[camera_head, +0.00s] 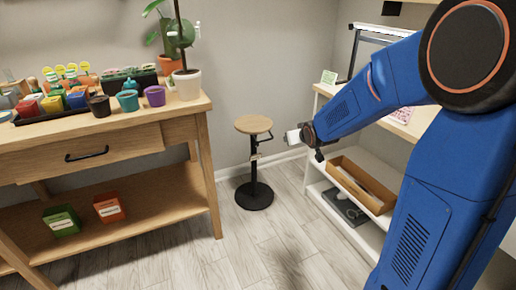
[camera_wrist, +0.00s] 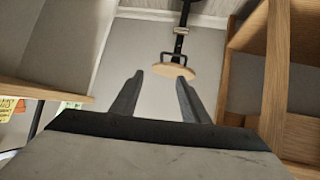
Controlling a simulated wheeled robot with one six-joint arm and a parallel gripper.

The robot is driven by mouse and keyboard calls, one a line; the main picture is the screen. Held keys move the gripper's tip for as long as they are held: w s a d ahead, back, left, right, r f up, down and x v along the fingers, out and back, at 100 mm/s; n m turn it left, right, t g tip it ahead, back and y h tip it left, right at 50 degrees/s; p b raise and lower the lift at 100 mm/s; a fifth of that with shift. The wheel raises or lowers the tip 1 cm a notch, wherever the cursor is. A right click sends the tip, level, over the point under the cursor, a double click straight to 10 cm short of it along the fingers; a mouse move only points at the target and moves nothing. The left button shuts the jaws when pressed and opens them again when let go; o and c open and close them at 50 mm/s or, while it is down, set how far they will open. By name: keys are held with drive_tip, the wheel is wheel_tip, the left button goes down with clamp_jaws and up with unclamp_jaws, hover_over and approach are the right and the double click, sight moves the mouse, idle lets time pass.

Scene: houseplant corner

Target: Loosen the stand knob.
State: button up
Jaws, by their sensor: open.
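The stand (camera_head: 256,190) is on the floor between the two tables, with a round wooden top, a black post and a round black base. It also shows in the wrist view (camera_wrist: 185,12), where its wooden top (camera_wrist: 165,69) appears below the post. A small pale collar (camera_head: 255,157) sits on the post under the top; it shows as a light band in the wrist view (camera_wrist: 180,31). I cannot clearly make out the knob at this size. My gripper (camera_wrist: 159,76) is open and empty, its fingers pointing toward the stand. In the head view it is right of the stand, apart from it.
A wooden workbench (camera_head: 95,152) with pots, a potted plant (camera_head: 186,80) and boxes stands at left. A white shelf unit (camera_head: 315,185) with a wooden tray (camera_head: 362,185) stands at right. Bare floor (camera_head: 250,245) lies in front of the stand, with the wall behind.

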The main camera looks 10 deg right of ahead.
drive_tip(key=w+f+t, duration=0.2)
drive_tip(key=w+f, duration=0.4)
drive_tip(key=w, duration=0.3)
drive_tip(key=n+t+y, duration=0.2)
drive_tip(key=t+y, duration=0.2)
drive_tip(key=y, duration=0.1)
approach(257, 146)
drive_tip(key=x, duration=0.8)
drive_tip(key=shift+w+a+r, duration=0.15)
drive_tip(key=shift+w, duration=0.2)
drive_tip(key=c, duration=1.1)
